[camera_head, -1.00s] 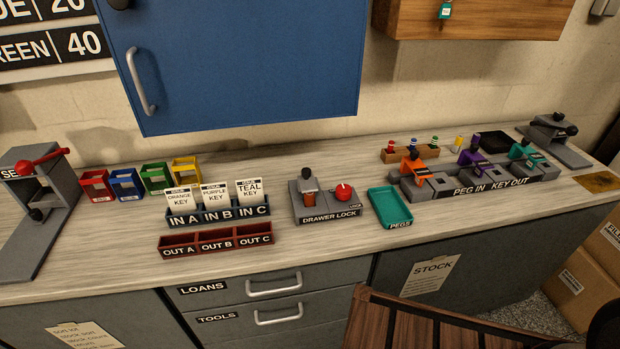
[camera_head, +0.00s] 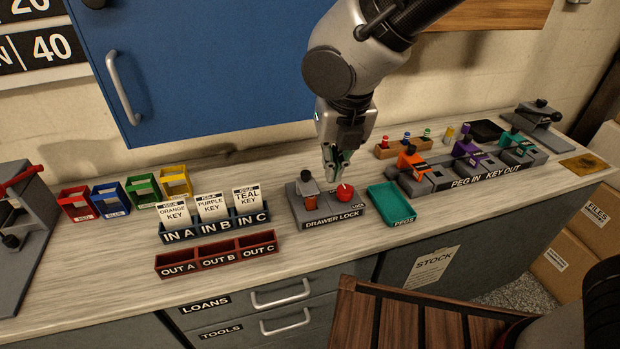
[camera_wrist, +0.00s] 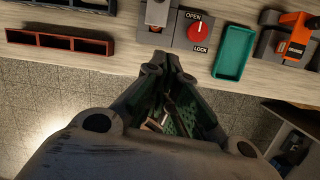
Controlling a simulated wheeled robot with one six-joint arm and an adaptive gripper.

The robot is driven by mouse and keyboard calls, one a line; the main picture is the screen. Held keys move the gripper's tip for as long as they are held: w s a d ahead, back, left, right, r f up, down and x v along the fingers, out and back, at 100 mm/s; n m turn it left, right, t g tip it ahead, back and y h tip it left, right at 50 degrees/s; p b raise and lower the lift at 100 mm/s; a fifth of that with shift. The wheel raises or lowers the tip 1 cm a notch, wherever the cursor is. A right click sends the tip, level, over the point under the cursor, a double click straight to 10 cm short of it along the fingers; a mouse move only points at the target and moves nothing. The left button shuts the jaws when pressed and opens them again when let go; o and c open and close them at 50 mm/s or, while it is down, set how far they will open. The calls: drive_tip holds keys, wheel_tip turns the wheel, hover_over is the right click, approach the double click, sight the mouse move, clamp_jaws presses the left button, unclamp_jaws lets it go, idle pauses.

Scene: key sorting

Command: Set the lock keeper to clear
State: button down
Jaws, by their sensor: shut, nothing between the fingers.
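The drawer lock block (camera_head: 322,219) stands on the worktop, with a red round knob (camera_head: 345,193) on its right half. No part is labelled keeper or clear. My gripper (camera_head: 336,176) points down, shut and empty, above and just behind the knob in the head view; contact is not visible.
The teal PEGS tray (camera_head: 374,195) sits right of the lock, with the PEG IN KEY OUT row (camera_head: 440,187) beyond it. The IN card rack (camera_head: 218,229) and red OUT tray (camera_head: 217,259) are left. A blue cabinet (camera_head: 200,70) hangs behind.

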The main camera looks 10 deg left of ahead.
drive_tip(key=n, duration=0.3)
approach(312, 190)
wheel_tip(312, 190, down, 5)
drive_tip(key=s+d, duration=0.2)
drive_tip(key=shift+w+a+f, duration=0.3)
drive_tip(key=shift+w+a, duration=0.15)
drive_tip(key=shift+w, duration=0.1)
drive_tip(key=shift+w+a+f, duration=0.3)
drive_tip(key=shift+w+a, duration=0.55)
